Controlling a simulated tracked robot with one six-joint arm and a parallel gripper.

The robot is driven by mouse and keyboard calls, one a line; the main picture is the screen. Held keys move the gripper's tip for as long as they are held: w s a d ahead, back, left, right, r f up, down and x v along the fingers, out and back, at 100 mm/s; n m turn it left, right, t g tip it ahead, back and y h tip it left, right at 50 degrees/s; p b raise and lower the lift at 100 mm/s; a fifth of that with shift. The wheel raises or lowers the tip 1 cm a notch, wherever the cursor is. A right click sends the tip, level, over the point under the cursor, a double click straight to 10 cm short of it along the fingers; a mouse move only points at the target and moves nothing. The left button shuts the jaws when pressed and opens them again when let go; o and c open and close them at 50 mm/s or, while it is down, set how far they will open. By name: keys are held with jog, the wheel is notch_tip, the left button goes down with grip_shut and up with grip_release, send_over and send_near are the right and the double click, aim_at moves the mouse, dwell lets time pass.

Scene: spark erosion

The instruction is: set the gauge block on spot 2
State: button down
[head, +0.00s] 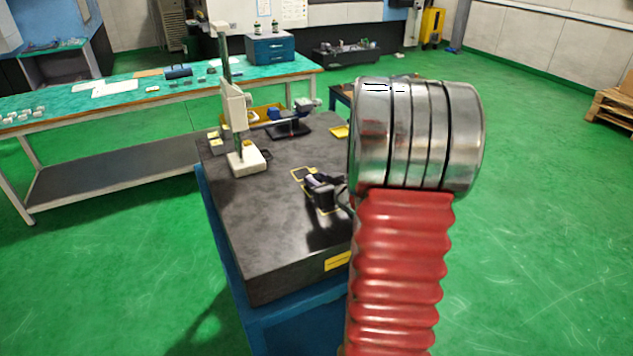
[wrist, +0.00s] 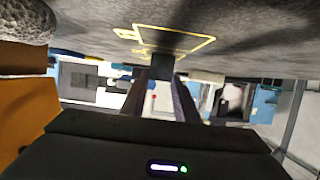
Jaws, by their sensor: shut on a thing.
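My gripper (head: 323,192) is low over the dark stone plate (head: 268,225), beside my red arm sleeve. In the wrist view, my gripper (wrist: 161,80) is shut on a small dark block, the gauge block (wrist: 175,68), at its fingertips. A yellow outlined spot (wrist: 213,38) lies on the plate close by the block, with a small yellow mark next to it that I cannot read. Whether the block touches the plate is unclear. In the head view a yellow outline (head: 296,177) shows just behind my gripper; the block is not distinct there.
A height stand (head: 247,162) with a tall column stands at the plate's back left. A dark instrument (head: 290,130) and a yellow tray (head: 262,111) are at the back. A green-topped bench (head: 120,92) is behind. The plate's front left is clear.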

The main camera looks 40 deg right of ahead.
jog(key=c, duration=1.4)
grip_release()
jog(key=shift+f, duration=0.1)
jog(key=shift+o, duration=0.2)
jog(key=shift+s+a+r, duration=0.1)
jog(key=shift+s+r, duration=0.2)
jog(key=shift+s, duration=0.15)
jog(key=v, duration=1.1)
jog(key=shift+a, duration=0.1)
